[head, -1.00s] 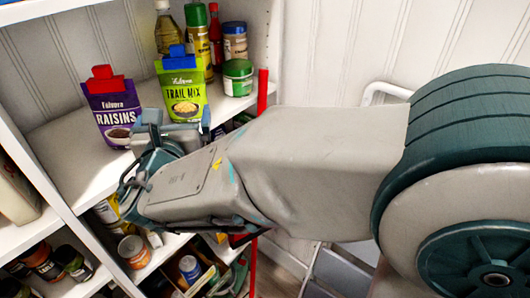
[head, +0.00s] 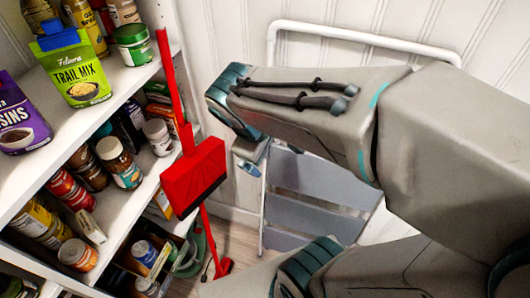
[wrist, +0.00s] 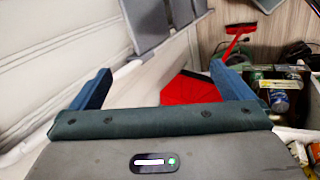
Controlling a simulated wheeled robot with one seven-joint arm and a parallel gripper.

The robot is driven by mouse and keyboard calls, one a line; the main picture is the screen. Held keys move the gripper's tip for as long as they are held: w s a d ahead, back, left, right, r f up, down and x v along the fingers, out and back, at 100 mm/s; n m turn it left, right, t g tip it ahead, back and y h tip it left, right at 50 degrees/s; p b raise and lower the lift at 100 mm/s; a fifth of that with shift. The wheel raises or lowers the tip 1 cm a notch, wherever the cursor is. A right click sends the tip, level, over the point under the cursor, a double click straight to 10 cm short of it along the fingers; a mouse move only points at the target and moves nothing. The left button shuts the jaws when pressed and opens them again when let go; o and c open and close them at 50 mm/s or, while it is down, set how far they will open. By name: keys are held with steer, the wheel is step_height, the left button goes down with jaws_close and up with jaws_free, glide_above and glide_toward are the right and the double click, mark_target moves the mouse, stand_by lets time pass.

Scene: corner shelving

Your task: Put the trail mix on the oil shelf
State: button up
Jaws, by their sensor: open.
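The trail mix (head: 75,72) is a green pouch with a blue clip on top. It stands upright on the upper white shelf (head: 70,122) at the left of the head view, in front of bottles and jars. An oil bottle (head: 38,12) is partly visible behind it. My gripper (wrist: 160,70) is open and empty in the wrist view, its two blue fingers wide apart. In the head view, the end of my arm is right of the shelving, clear of the pouch; the fingers are mostly hidden there.
A purple raisins pouch (head: 20,120) stands left of the trail mix. A red dustpan (head: 193,175) and its handle are between the shelving and my arm. A grey step ladder (head: 315,190) leans by the wall. Lower shelves hold several jars and cans.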

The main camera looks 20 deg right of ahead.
steer(key=s+m+y, duration=0.1)
steer(key=m, duration=0.1)
steer(key=s+m+y, duration=0.1)
steer(key=m, duration=0.2)
steer(key=s+a+m+y, duration=0.1)
steer(key=m, duration=0.1)
steer(key=shift+s+a+f+m+y, duration=0.1)
steer(key=shift+s+f+m+y, duration=0.1)
steer(key=shift+f+m+y, duration=0.2)
stand_by(0.7)
